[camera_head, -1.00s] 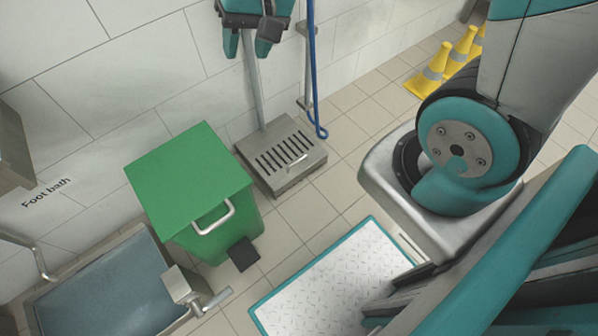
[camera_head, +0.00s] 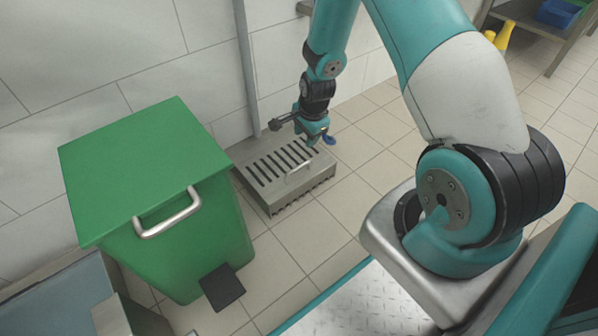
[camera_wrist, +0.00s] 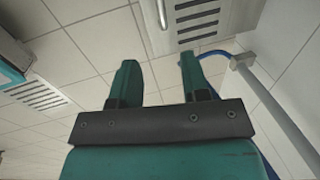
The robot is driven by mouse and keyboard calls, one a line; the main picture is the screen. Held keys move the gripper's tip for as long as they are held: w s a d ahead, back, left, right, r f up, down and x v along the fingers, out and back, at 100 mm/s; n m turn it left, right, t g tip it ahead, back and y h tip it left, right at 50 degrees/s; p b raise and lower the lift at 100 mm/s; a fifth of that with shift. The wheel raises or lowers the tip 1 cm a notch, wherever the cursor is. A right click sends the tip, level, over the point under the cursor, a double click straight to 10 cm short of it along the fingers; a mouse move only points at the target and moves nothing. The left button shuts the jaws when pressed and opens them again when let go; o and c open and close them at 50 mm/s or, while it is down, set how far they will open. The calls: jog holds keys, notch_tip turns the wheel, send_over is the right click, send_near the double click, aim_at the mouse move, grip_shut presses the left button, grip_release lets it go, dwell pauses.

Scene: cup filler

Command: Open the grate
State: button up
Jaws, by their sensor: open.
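The grate (camera_head: 268,170) is a slotted metal plate on top of a low grey box on the tiled floor, and it lies flat. A small bar handle (camera_head: 299,170) stands on its near right part. My gripper (camera_head: 314,136) hangs above the far right edge of the box, beyond the handle and apart from it. In the wrist view my gripper (camera_wrist: 158,78) shows two teal fingers spread apart with nothing between them. The slotted grate (camera_wrist: 198,18) is at the top of that view, with the handle (camera_wrist: 162,14) ahead of the gap between the fingers.
A green bin (camera_head: 150,165) with a metal handle and a black pedal (camera_head: 222,287) stands left of the grate. A metal pole (camera_head: 246,70) rises behind it by the wall. A blue hose (camera_wrist: 214,55) runs near the right finger. Floor tiles in front of the grate are clear.

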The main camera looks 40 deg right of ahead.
aim_at(298, 167)
jog(key=w+f+b, duration=0.1)
jog(key=f+b, duration=0.2)
jog(key=f, duration=0.2)
jog(key=w+f+b, duration=0.1)
jog(key=f+b, duration=0.1)
jog(key=f, duration=0.3)
jog(key=w+f+b, duration=0.1)
jog(key=f+b, duration=0.2)
jog(key=f, duration=0.3)
jog(key=shift+w+a+b, duration=0.1)
jog(key=shift+w+b, duration=0.05)
jog(key=shift+b, duration=0.2)
grip_shut()
